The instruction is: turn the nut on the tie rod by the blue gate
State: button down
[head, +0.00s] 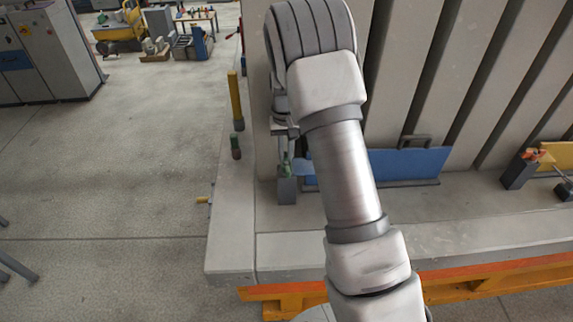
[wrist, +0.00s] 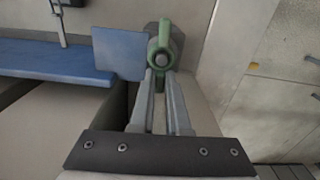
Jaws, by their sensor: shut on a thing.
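The green nut (wrist: 163,47) sits around the grey end of the tie rod (wrist: 162,61) in the wrist view. My gripper (wrist: 161,76) is shut on the nut's near side, with its two fingers running up to it. The blue gate (wrist: 50,61) lies to the left, and a blue plate (wrist: 118,54) stands right beside the nut. In the head view the small green nut (head: 286,163) shows just below my gripper (head: 285,153), left of the blue gate (head: 405,165). My arm covers part of the gate.
A grey block (head: 287,190) stands under the nut on the concrete ledge (head: 232,235). Tall ribbed panels (head: 490,70) rise behind my arm. The floor (head: 110,170) at the left is mostly clear.

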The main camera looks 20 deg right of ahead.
jog(key=m, duration=0.3)
jog(key=shift+d+r, duration=0.1)
jog(key=shift+d, duration=0.25)
jog(key=c, duration=0.8)
grip_release()
jog(key=shift+s, duration=0.1)
notch_tip(320, 180, up, 17)
jog(key=shift+r, duration=0.2)
